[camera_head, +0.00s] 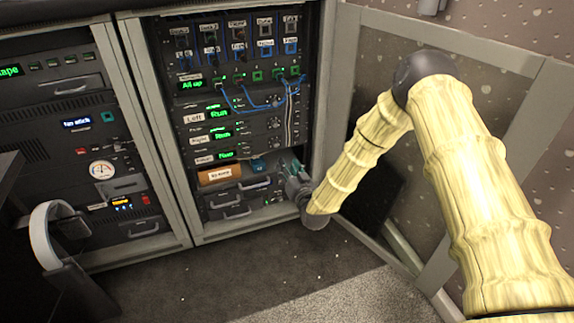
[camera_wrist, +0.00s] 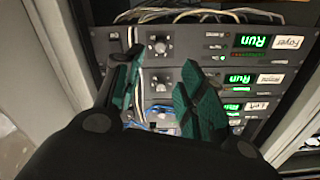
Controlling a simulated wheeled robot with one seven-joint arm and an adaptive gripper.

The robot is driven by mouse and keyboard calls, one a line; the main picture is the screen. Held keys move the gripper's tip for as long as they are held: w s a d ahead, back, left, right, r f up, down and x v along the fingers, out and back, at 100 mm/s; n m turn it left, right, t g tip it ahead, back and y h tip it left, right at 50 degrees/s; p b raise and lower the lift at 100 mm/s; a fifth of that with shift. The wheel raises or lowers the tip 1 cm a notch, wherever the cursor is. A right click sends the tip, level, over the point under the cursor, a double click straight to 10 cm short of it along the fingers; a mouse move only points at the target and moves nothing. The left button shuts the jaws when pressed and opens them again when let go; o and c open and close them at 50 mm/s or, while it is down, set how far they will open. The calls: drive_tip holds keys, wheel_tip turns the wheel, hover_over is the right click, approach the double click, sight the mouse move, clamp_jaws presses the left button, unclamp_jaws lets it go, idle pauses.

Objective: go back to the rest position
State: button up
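My gripper (camera_head: 291,168) is at the lower right of the middle rack in the head view, in front of its lower units. In the wrist view my gripper (camera_wrist: 160,92) has its two teal finger pads apart, with only the rack front and cables showing between them. It looks open and empty. The wrist picture shows the rack labels upside down. The rack's fader panel (camera_head: 237,50) sits at the top in the head view, with a row of labels and small controls. Whether my fingers touch the rack cannot be told.
The middle rack holds several "Run" units (camera_head: 222,134), loose blue cables (camera_head: 262,103) and a brown labelled item (camera_head: 219,174). A second rack (camera_head: 88,150) stands left. A pale curved band (camera_head: 42,226), like headphones, is front left. A grey frame panel (camera_head: 440,40) stands right. Dark floor (camera_head: 215,275) is clear.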

idle(0.4)
drive_tip(key=s+d+f+g+h, duration=0.1)
drive_tip(key=s+d+f+g, duration=0.3)
drive_tip(key=s+f, duration=0.7)
drive_tip(key=s+d+f+g+h, duration=0.2)
drive_tip(key=s+d+f+g, duration=0.25)
drive_tip(key=s+f, duration=0.65)
drive_tip(key=s+d+g+h, duration=0.1)
drive_tip(key=s+d+g, duration=0.25)
drive_tip(key=s, duration=0.75)
drive_tip(key=s+d+r+g+h, duration=0.15)
drive_tip(key=s+d, duration=0.25)
drive_tip(key=s, duration=0.8)
drive_tip(key=s+d+f+g, duration=0.1)
drive_tip(key=s+d+g, duration=0.25)
drive_tip(key=s, duration=0.75)
wheel_tip(320, 180, up, 34)
drive_tip(key=p, duration=3.3)
drive_tip(key=shift+a+f, duration=0.2)
drive_tip(key=shift+f, duration=0.05)
